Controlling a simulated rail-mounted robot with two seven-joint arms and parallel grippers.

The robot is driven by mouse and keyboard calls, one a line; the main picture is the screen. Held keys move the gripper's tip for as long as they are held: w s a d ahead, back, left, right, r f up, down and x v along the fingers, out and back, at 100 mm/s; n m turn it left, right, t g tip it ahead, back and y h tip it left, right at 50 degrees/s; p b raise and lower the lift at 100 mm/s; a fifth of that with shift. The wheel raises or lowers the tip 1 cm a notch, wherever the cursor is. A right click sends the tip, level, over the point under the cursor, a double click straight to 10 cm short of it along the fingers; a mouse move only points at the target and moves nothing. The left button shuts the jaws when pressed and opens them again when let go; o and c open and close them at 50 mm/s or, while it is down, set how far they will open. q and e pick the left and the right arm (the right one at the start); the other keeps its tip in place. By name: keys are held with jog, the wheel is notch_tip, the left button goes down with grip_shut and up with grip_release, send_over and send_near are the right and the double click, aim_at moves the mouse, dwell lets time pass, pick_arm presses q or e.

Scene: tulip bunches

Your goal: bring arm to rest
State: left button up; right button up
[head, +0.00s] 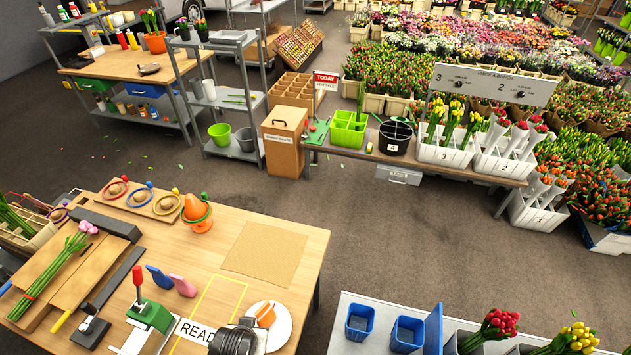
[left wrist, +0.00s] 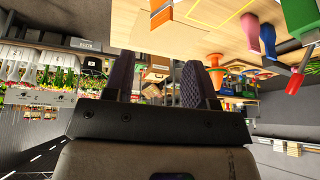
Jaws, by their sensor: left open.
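My left gripper (left wrist: 155,78) shows in the left wrist view with its two dark fingers spread apart and nothing between them. That view is upside down, with the workbench top along its upper edge. In the head view a black and grey part (head: 233,341) at the bottom edge, in front of a white round plate (head: 284,332), looks like part of my left arm; its fingertips are not clear. My right gripper is in neither view.
The workbench (head: 300,245) holds a tulip bunch (head: 58,262), a green stapler-like press (head: 150,314), blue (head: 159,276) and pink (head: 182,285) pieces, and an orange cone (head: 196,208). Its right middle is clear. A white table (head: 345,305) with blue bins stands at the lower right.

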pick_arm(q)
jog(key=s+a+r+t+h+p, duration=0.1)
jog(key=s+a+r+p, duration=0.15)
jog(key=s+r, duration=0.65)
jog(key=s+a+f+m+g+p, duration=0.1)
jog(key=s+a+f+g+p, duration=0.1)
jog(key=s, duration=1)
jog(key=shift+s+a+y, duration=0.25)
jog(key=shift+a+y, duration=0.05)
jog(key=shift+a, duration=0.45)
